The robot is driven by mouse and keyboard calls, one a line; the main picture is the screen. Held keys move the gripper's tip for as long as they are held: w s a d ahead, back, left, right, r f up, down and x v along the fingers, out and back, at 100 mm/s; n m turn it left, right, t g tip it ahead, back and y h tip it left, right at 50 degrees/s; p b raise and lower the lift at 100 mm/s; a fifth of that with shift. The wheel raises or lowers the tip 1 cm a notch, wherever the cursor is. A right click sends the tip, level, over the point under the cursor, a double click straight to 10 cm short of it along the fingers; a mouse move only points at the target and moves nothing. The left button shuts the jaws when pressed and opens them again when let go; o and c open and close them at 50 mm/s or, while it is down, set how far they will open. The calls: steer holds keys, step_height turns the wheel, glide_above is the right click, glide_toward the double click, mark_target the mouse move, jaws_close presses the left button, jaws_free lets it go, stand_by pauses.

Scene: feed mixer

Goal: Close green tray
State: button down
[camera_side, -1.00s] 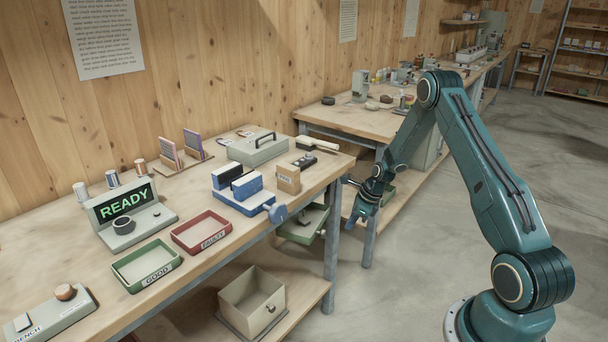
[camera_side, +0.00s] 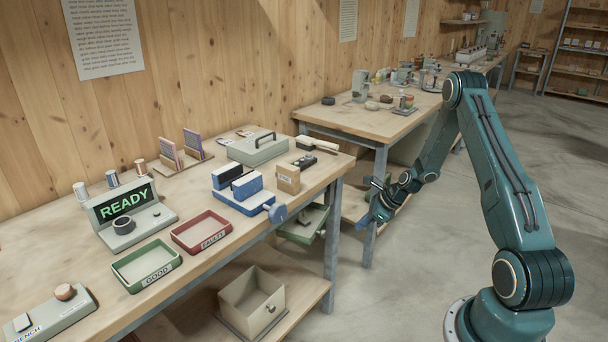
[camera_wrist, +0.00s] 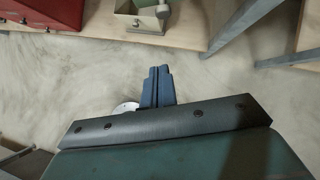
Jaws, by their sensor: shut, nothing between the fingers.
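A green tray (camera_side: 303,229) sits under the right end of the near bench, like a drawer on a hanging frame. It sticks out past the bench's front edge, pulled out. My gripper (camera_side: 368,221) hangs in the air to the right of the tray, beyond the bench leg, with a clear gap to it. Its blue fingers (camera_wrist: 159,71) are together with nothing between them, over bare floor in the wrist view. A second green tray, marked GOOD (camera_side: 146,265), lies flat on the bench top.
A red tray marked FAULTY (camera_side: 201,233) and a blue vise (camera_side: 240,191) are on the bench top. A beige bin (camera_side: 252,302) stands on the lower shelf; it also shows in the wrist view (camera_wrist: 124,22). A metal bench leg (camera_side: 331,250) stands between tray and gripper.

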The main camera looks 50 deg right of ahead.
steer(key=shift+s+d+f+m+t, duration=0.15)
steer(key=shift+s+d+m+t, duration=0.1)
steer(key=shift+s+t, duration=0.25)
steer(key=shift+s+d+f+m+t, duration=0.1)
steer(key=shift+s+d+m+t, duration=0.15)
steer(key=shift+s+t, duration=0.2)
steer(key=shift+w+a+f, duration=0.1)
steer(key=shift+w, duration=0.1)
steer(key=w+r+x, duration=0.2)
steer(key=x, duration=1)
steer(key=shift+w+a+f, duration=0.15)
steer(key=shift+w+a, duration=0.05)
steer(key=shift+w, duration=0.1)
